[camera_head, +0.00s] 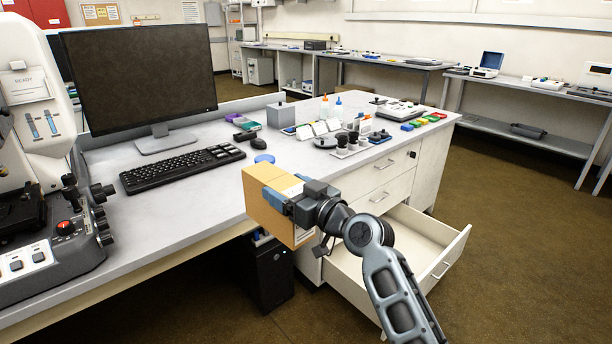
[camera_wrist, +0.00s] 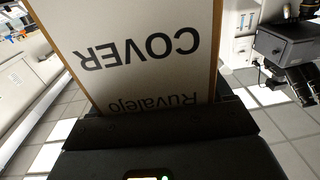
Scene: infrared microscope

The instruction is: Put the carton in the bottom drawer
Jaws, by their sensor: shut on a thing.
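The carton (camera_head: 272,201) is a tan box with a white label, held in the air at the front edge of the desk. In the wrist view its white face (camera_wrist: 140,50) shows the words "COVER" and "Ruvalejo" upside down. My gripper (camera_head: 300,199) is shut on the carton, on its right side in the head view. The fingertips are mostly hidden. The bottom drawer (camera_head: 419,240) is pulled out, below and to the right of the carton. The part of its inside that shows is bare; my arm and gripper cover some of it.
The desk (camera_head: 190,207) carries a monitor (camera_head: 140,75), a keyboard (camera_head: 181,166) and a microscope (camera_head: 40,170) at left. Several small items crowd its right end. Closed drawers (camera_head: 385,192) sit above the open one. A black computer case (camera_head: 268,274) stands under the desk.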

